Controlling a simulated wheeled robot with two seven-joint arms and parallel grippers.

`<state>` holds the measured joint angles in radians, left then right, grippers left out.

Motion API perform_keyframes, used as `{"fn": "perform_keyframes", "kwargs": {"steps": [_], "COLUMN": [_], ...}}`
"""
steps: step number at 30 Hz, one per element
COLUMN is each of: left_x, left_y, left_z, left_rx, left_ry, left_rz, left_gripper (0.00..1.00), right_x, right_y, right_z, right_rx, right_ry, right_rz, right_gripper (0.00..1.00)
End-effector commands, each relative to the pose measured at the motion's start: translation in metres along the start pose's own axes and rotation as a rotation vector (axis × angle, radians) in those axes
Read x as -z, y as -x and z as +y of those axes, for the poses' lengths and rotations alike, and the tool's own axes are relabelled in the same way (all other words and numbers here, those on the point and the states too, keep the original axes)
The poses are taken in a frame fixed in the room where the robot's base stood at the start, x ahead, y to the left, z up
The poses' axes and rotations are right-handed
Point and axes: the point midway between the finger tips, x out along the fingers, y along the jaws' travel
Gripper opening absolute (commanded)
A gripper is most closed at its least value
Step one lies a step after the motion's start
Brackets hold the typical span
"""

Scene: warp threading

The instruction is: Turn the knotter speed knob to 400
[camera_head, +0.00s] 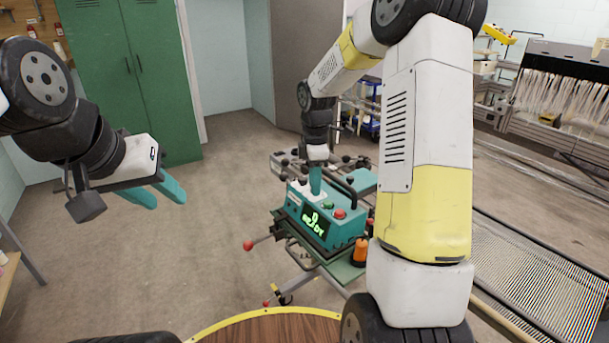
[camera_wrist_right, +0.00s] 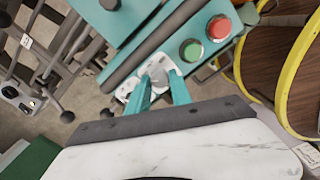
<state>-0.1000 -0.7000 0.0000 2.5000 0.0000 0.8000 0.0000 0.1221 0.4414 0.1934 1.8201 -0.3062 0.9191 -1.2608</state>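The teal knotter machine (camera_head: 345,232) stands in the middle of the head view, with a dark display (camera_head: 313,222) showing green text that looks like a 0 above READY. In the right wrist view, a small grey speed knob (camera_wrist_right: 158,75) sits on white dial plates on its top panel. My right gripper (camera_wrist_right: 160,80) is over it, with its teal fingertips apart on either side of the knob; I cannot tell whether they touch it. In the head view the knob is hidden behind that gripper (camera_head: 316,185). My left gripper (camera_head: 168,198) is open, empty and far from the machine.
A green button (camera_wrist_right: 192,50) and a red button (camera_wrist_right: 220,27) sit beside the knob. Red-tipped levers (camera_head: 249,245) and an orange bottle (camera_head: 360,252) surround the machine. Green lockers (camera_head: 130,80) stand behind clear floor.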

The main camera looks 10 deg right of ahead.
Motion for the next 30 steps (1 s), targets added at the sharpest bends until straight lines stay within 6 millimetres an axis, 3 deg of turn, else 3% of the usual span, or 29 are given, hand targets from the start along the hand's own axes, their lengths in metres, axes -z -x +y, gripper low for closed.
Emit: {"fn": "perform_keyframes", "kwargs": {"steps": [14, 30], "left_x": [0.0000, 0.0000], "left_y": [0.0000, 0.0000], "left_z": [0.0000, 0.0000], "left_rx": [0.000, 0.000], "left_ry": [0.000, 0.000], "left_rz": [0.000, 0.000], "left_gripper": [0.36, 0.36], "right_x": [0.0005, 0.0003], "right_y": [0.0003, 0.0003], "right_z": [0.0005, 0.0012], "right_rx": [-0.001, -0.002], "right_ry": [-0.105, -0.583], "right_rz": [0.000, 0.000], "right_gripper": [0.00, 0.00]}}
